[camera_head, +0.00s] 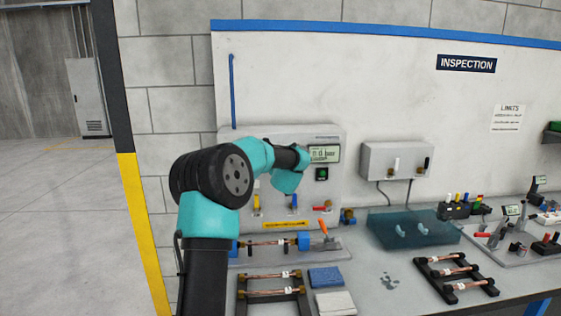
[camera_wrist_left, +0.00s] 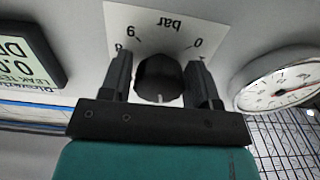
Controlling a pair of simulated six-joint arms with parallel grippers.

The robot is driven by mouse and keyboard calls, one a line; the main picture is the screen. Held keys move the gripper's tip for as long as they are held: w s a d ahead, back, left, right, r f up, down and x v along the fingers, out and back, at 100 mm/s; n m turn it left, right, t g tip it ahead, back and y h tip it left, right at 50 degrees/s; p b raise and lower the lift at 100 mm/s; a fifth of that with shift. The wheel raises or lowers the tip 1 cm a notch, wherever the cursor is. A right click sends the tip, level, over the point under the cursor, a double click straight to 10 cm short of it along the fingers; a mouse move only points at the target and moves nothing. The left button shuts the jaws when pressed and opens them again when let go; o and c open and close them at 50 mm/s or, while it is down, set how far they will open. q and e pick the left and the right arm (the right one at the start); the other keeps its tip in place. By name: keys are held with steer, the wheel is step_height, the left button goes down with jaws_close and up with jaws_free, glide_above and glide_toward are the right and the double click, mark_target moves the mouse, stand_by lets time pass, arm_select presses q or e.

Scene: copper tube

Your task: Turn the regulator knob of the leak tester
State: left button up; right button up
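The leak tester (camera_head: 333,200) is the light panel on the bench, with a green-lit display (camera_head: 324,154). My left arm covers its upper left part in the head view, hiding the knob and my left gripper there. In the left wrist view the black regulator knob (camera_wrist_left: 159,76) sits on a white scale plate (camera_wrist_left: 150,22) marked "bar", upside down. A white mark shows on the knob's lower edge. My left gripper (camera_wrist_left: 160,70) has one finger on each side of the knob, with narrow gaps that suggest it is open. My right gripper is not in view.
A round gauge (camera_wrist_left: 282,83) is close right of the fingers in the left wrist view, and the tester display (camera_wrist_left: 25,55) is at left. Coloured valves (camera_head: 294,203) and a copper tube fixture (camera_head: 270,243) lie below. A blue tray (camera_head: 440,238) stands to the right.

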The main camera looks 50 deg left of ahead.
arm_select(q)
steer(key=c, duration=0.6)
steer(key=shift+n, duration=0.4)
steer(key=n, duration=1)
steer(key=shift+w+d, duration=0.1)
steer(key=n, duration=0.6)
steer(key=shift+n, duration=0.4)
steer(key=n, duration=0.6)
steer(key=shift+r, duration=0.1)
steer(key=shift+n, duration=0.3)
